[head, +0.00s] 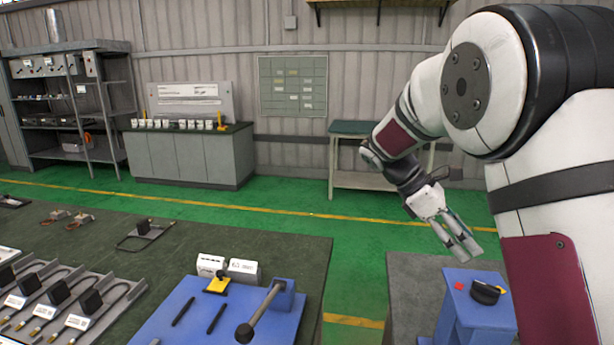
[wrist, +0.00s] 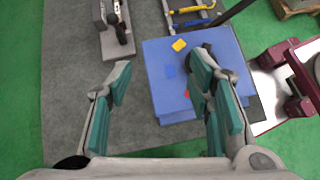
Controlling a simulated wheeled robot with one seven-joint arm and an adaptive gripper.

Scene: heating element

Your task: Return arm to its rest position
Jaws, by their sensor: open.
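My gripper (head: 460,238) is open and empty in the head view, at the end of my white and dark-red arm on the right. It hangs in the air above the grey bench with the blue box. In the wrist view my gripper (wrist: 160,105) shows two fingers with green pads spread wide, with nothing between them but the grey surface and part of a blue box below. The blue box (head: 468,305) has a black knob and a red button in the head view. Its blue top also shows in the wrist view (wrist: 160,70), partly hidden by the right finger.
A dark table (head: 270,250) at left carries a blue fixture (head: 180,330) with a lever, and several heating elements (head: 85,315) in a row. A gap with green floor separates it from the grey bench (head: 410,275). A cabinet (head: 190,160) and shelves stand along the back wall.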

